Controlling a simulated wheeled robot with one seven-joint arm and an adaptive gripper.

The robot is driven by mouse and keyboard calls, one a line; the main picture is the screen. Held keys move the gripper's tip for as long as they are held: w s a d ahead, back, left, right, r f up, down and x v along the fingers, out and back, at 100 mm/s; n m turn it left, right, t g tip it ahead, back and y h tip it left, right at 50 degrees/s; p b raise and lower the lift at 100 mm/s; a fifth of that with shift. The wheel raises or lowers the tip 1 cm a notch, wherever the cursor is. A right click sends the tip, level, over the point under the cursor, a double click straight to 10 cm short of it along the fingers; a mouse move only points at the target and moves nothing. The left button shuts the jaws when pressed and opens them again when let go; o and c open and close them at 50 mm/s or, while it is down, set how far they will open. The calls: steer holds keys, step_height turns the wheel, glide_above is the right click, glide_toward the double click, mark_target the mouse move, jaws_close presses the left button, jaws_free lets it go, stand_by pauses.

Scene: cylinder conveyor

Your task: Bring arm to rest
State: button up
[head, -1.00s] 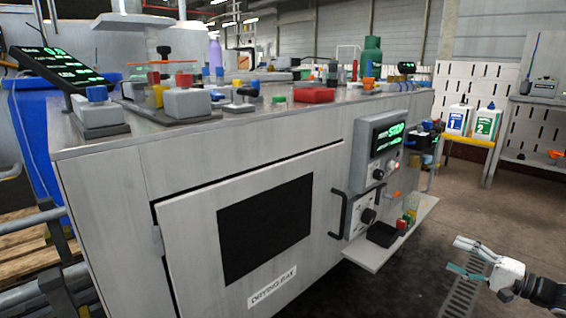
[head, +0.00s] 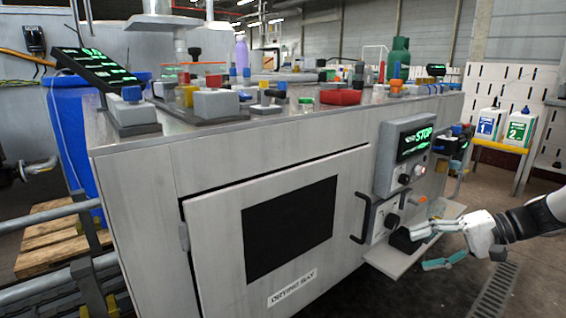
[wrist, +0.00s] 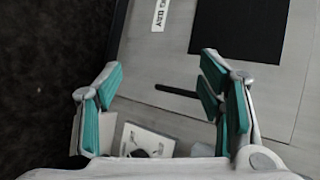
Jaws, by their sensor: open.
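My gripper (head: 428,247) is at the lower right of the head view, in front of the right end of the grey machine cabinet (head: 140,190). Its fingers point left and are spread apart, with nothing between them. It overlaps the small side shelf (head: 392,262) in the picture; I cannot tell how far apart they are. In the wrist view the two teal-padded fingers (wrist: 160,105) are wide apart and empty. The cabinet front with its dark window (wrist: 240,25) lies beyond them.
The cabinet has a black door handle (head: 361,218) and a control box showing STOP (head: 414,142). Several small items and a green bottle (head: 399,58) stand on its top. White containers (head: 520,126) stand on a yellow stand at the right.

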steer(key=s+a+r+n+g+h, duration=0.2)
steer(key=s+a+r+g+h, duration=0.15)
steer(key=s+a, duration=0.45)
steer(key=s+a+r+n+g+h, duration=0.1)
steer(key=s+a+r+g+h, duration=0.15)
steer(key=s+a+r, duration=0.55)
steer(key=s+d+f+n+t+h, duration=0.1)
steer(key=s+d+f+h, duration=0.15)
steer(key=s, duration=0.75)
steer(key=s+d+f+t+h, duration=0.15)
steer(key=s+h, duration=0.25)
steer(key=s, duration=0.6)
step_height(320, 180, up, 40)
steer(key=t+p, duration=0.4)
steer(key=p, duration=3.4)
steer(key=shift+a+r+y+p, duration=0.2)
steer(key=shift+a+y+p, duration=0.15)
steer(key=shift+a+p, duration=0.1)
steer(key=shift+w, duration=0.15)
